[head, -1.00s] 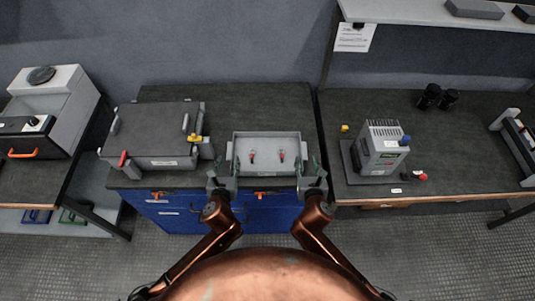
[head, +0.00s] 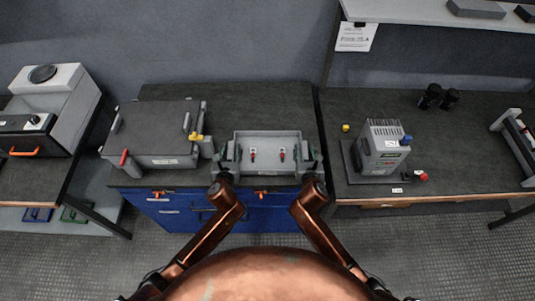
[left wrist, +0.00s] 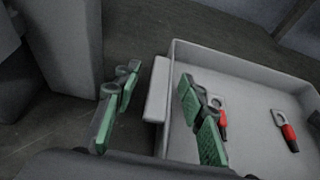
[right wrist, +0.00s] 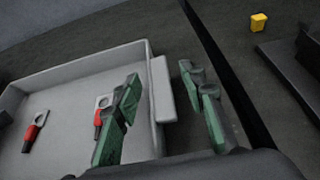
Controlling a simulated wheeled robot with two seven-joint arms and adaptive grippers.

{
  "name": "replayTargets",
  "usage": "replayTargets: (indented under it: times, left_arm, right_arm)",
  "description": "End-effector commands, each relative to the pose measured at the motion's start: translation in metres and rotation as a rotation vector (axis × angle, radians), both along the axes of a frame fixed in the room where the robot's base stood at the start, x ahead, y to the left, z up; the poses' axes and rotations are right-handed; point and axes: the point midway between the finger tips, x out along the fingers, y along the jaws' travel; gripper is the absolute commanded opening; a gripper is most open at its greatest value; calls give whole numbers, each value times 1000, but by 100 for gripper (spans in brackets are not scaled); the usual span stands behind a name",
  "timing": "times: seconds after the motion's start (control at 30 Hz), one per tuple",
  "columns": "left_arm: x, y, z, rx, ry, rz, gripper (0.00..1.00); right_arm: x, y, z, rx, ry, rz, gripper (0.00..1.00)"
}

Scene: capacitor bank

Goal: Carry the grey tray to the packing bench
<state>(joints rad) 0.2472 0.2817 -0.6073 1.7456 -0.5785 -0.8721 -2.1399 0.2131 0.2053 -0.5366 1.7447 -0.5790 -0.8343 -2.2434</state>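The grey tray (head: 267,168) is an open shallow box on the dark top of the blue-drawer bench. Two red-and-metal terminal pieces lie inside, as the left wrist view shows (left wrist: 287,131). My left gripper (head: 224,157) is at the tray's left end. In the left wrist view its green-padded fingers (left wrist: 158,82) are apart, one over the inside and one outside the left wall and its handle ledge. My right gripper (head: 312,157) is at the right end, its fingers (right wrist: 160,80) likewise apart on either side of the right wall and ledge. Neither visibly grips the tray.
A grey box with a dark lid (head: 157,128) stands close left of the tray. On the right bench are a grey metal unit (head: 383,150), a small yellow block (head: 346,127) and black cylinders (head: 431,96). The bench behind the tray is clear.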

Motion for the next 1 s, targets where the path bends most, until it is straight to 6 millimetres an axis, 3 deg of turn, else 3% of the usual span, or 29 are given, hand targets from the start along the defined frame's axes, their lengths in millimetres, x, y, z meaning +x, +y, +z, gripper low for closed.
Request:
replayTargets:
  times: [0.17, 0.7, 1.0]
  left_arm:
    - [0, 0, 0, 0, 0, 0, 36]
    - [0, 0, 0, 0, 0, 0, 0]
    - [0, 0, 0, 0, 0, 0, 0]
  right_arm:
    - [0, 0, 0, 0, 0, 0, 36]
    - [0, 0, 0, 0, 0, 0, 0]
    - [0, 0, 0, -1, 0, 0, 0]
